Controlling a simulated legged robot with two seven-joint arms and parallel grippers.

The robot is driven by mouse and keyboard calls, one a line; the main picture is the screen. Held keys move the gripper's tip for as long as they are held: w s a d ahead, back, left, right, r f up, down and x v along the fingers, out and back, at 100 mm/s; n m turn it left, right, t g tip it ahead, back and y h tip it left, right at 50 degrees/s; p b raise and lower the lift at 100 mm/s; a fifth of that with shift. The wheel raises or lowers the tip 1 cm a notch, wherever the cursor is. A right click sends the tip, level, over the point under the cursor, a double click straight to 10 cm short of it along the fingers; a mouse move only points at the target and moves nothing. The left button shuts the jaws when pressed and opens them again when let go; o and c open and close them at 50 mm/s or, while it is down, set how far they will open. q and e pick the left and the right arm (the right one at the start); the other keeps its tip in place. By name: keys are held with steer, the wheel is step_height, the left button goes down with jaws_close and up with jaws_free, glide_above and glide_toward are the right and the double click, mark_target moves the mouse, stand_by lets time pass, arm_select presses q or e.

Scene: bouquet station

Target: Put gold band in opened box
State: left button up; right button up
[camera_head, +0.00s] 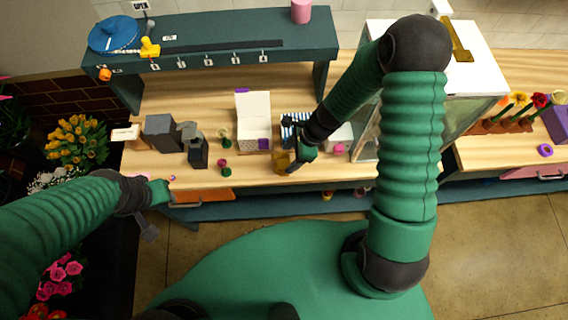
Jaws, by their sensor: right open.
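A white box (253,108) with its lid raised stands open on the wooden counter, left of my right gripper. My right gripper (292,162) is open, low over the counter just right of the box. A small gold-brown thing (280,167), perhaps the gold band, shows right at its fingers; I cannot tell whether they touch it. Its far side is partly hidden by the gripper. My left gripper (150,234) hangs in front of the counter at the left, away from the box; its jaws are too small and dark to read.
A striped item (295,124) and a small white box (339,136) sit behind and beside my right gripper. Grey blocks (165,134) stand at left. A glass-sided case (455,95) with a golden piece (459,42) on top stands at right. A raised shelf (215,40) runs behind.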

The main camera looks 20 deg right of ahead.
mark_target(284, 162)
steer(key=x, duration=0.3)
steer(key=shift+w, duration=0.2)
steer(key=p+x, duration=0.1)
steer(key=x, duration=0.3)
steer(key=shift+a+f, duration=0.1)
steer(key=shift+f, duration=0.35)
steer(key=shift+w+f, duration=0.15)
steer(key=shift+w, duration=0.05)
steer(key=shift+s+a, duration=0.1)
steer(key=shift+a, duration=0.05)
steer(key=c, duration=1.3)
